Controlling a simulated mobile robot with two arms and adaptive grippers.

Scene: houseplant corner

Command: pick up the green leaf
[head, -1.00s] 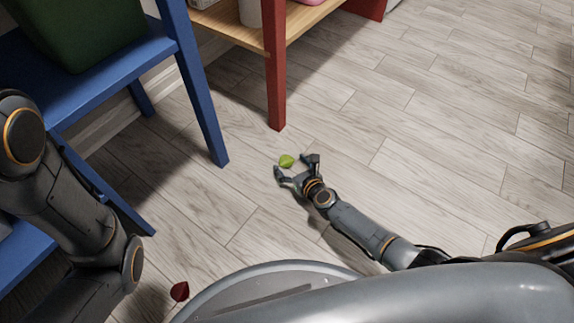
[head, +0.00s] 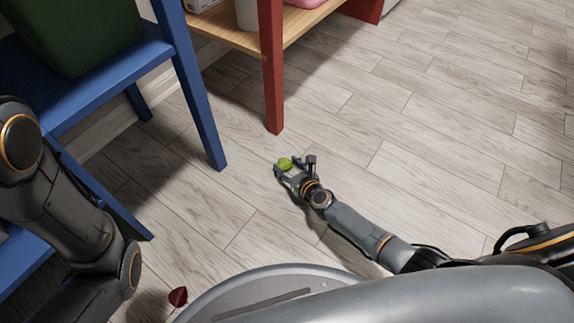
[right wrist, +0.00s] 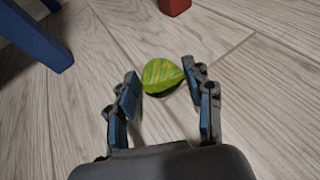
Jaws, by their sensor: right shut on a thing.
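The green leaf (head: 285,163) is at floor level in front of the red table leg in the head view. In the right wrist view the leaf (right wrist: 162,75) lies between the fingertips, light green with a pointed right end. My right gripper (head: 294,166) is low over the floor and shut on the leaf, with its fingers on either side; it also shows in the right wrist view (right wrist: 160,82). My left arm comes in at the left, but its gripper is out of view.
A dark red leaf (head: 178,297) lies on the floor near my base. A blue stand (head: 200,100) with a green container (head: 75,35) is at the left. A red-legged wooden shelf (head: 272,80) stands behind the leaf. The floor at the right is clear.

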